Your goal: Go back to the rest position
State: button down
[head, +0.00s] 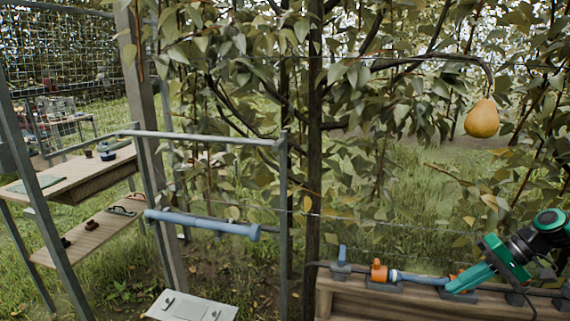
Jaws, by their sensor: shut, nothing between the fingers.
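My gripper (454,288) is at the lower right, at the end of my green and black arm. Its green fingers point down and to the left and look shut, with nothing seen held between them. The fingertips show over the wooden rail (340,303), close to a blue-grey handle (415,279) lying along it. I cannot tell whether they touch it. A ripe yellow-orange pear (482,118) hangs from a branch at the upper right, well above and apart from my gripper.
An orange fitting (378,271) and a blue upright clip (341,256) sit on the rail. A metal frame with a blue bar (202,224) stands left of centre. A wooden bench (75,172) with small items stands at the left. Leafy branches fill the back.

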jog(key=s+a+r+m+h, duration=0.1)
jog(key=s+a+r+h, duration=0.1)
jog(key=s, duration=0.5)
jog(key=s+a+r+m+g+h, duration=0.1)
jog(key=s+a+r+h, duration=0.1)
jog(key=s, duration=0.6)
jog(key=s+a+r+g+h, duration=0.1)
jog(key=s+a+r+h, duration=0.1)
jog(key=s+r+h, duration=0.2)
jog(key=s+r, duration=0.1)
jog(key=s, duration=0.2)
jog(key=shift+s+r+m, duration=0.35)
jog(key=shift+m, duration=0.05)
jog(key=shift+w+f, duration=0.25)
jog(key=shift+w, duration=0.4)
